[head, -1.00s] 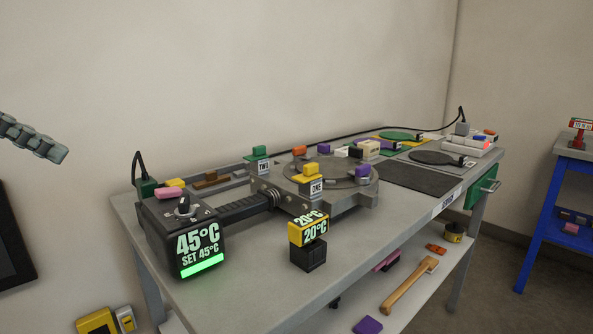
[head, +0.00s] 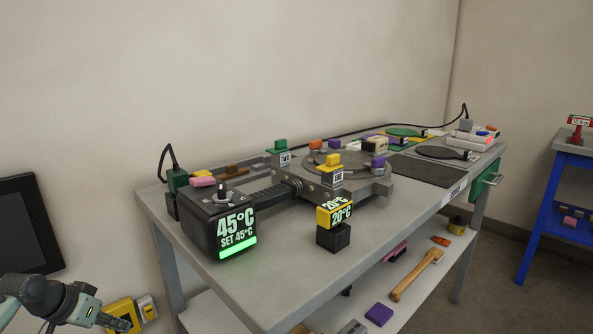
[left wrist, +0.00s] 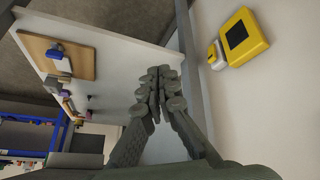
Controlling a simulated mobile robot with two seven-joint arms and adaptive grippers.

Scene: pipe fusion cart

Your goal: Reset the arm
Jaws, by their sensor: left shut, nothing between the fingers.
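My left arm comes in at the lower left of the head view. Its gripper (head: 122,325) is low, left of the cart and below the level of its top, in front of a yellow box on the wall. In the left wrist view the gripper's fingers (left wrist: 157,80) are together with nothing between them. The cart (head: 290,277) carries a dark heater control box (head: 213,235) reading 45°C, SET 45°C with a green bar. My right gripper is in neither view.
A yellow and black block (head: 334,213) reading 20°C stands near the cart's front edge. A round grey fixture (head: 345,165) sits behind it. The lower shelf holds a wooden-handled tool (head: 416,275). A yellow box (head: 120,312) is on the wall. A blue stand (head: 552,215) is at right.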

